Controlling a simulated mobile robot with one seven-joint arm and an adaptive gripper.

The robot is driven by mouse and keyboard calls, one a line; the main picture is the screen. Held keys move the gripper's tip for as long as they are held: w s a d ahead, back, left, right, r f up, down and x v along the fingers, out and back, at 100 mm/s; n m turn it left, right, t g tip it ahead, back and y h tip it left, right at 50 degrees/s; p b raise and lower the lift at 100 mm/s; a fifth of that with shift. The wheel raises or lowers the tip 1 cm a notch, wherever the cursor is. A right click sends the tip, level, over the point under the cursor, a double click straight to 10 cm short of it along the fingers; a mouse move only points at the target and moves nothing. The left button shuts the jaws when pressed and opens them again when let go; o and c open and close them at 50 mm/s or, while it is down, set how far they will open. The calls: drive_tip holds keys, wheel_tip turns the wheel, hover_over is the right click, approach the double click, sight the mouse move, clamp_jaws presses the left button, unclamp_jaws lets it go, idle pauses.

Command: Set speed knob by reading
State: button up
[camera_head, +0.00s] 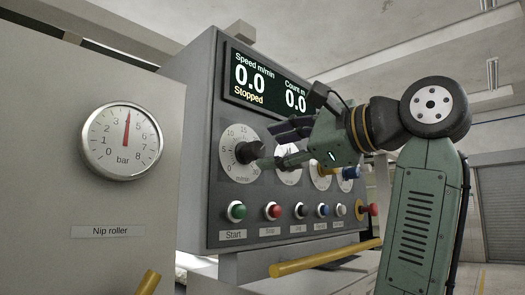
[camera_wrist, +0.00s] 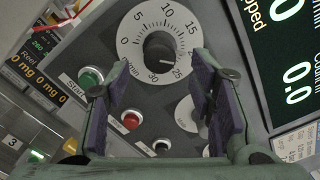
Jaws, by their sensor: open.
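The speed knob (camera_head: 246,152) is a black knob on a white dial marked 0 to 30 m/min on the grey control panel. In the wrist view the knob (camera_wrist: 158,50) lies beyond and between the fingers, with clear space on both sides; its pointer setting is hard to tell. My gripper (camera_head: 270,149) is open and empty, just right of the knob in the head view; its purple-padded fingers (camera_wrist: 165,95) are spread. The round gauge (camera_head: 122,141), labelled Nip roller, has its red needle near 4 bar. The display (camera_head: 265,85) reads speed 0.0, Stopped, count 0.0.
Below the dial are a green Start button (camera_head: 237,211), a red Stop button (camera_head: 273,211) and several more buttons. Other dials to the right are partly hidden behind my gripper. A yellow bar (camera_head: 325,258) crosses below the panel.

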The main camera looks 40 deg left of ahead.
drive_tip(key=d, duration=0.7)
drive_tip(key=shift+s+d, duration=0.2)
drive_tip(key=shift+s, duration=0.1)
